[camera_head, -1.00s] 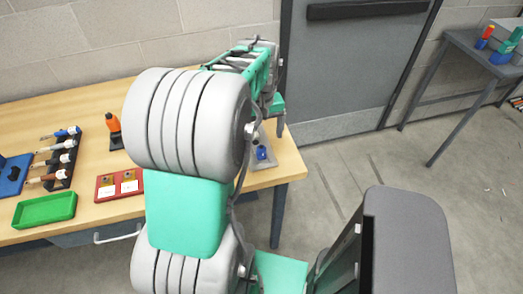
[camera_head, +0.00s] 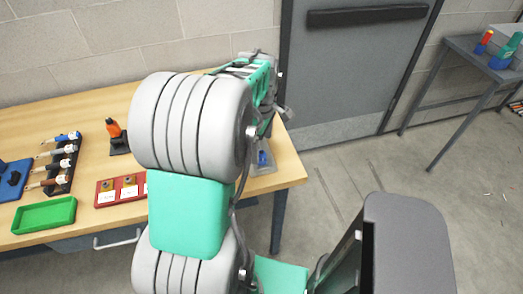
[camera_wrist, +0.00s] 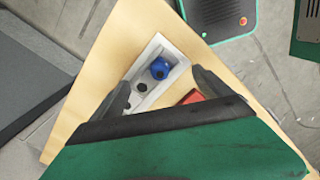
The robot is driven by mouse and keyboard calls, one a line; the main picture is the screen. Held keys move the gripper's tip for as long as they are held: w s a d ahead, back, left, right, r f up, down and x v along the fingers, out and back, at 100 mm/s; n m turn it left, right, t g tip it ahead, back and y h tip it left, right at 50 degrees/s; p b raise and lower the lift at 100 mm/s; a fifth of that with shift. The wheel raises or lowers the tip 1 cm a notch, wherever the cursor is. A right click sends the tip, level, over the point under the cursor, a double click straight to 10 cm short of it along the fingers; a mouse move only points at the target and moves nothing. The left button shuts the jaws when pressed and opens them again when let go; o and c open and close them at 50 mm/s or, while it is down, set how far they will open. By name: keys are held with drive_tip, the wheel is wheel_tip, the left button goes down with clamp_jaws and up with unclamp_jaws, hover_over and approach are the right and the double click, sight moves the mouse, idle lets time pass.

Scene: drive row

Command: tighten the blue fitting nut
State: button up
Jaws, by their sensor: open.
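The blue fitting nut (camera_wrist: 159,68) stands on a pale grey plate (camera_wrist: 138,102) on the wooden table, seen in the wrist view. Dark round spots show on the plate beside it. In the head view the nut (camera_head: 263,158) is a small blue patch at the table's right end, partly hidden behind my arm. My gripper (camera_wrist: 160,84) is open in the wrist view, with its two dark fingers apart. The nut shows between and beyond the fingertips, and nothing is held. How far the fingers are above the plate I cannot tell.
A red tray (camera_head: 122,190), a green tray (camera_head: 45,215), a rack of tools (camera_head: 63,165) and an orange-handled tool (camera_head: 115,134) are on the table to the left. The grey door (camera_head: 350,60) is behind. A side table (camera_head: 470,52) stands at the right.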

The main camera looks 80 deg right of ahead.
sight(261, 155)
drive_tip(key=shift+f, duration=0.1)
drive_tip(key=shift+f+b, duration=0.8)
drive_tip(key=shift+f, duration=0.35)
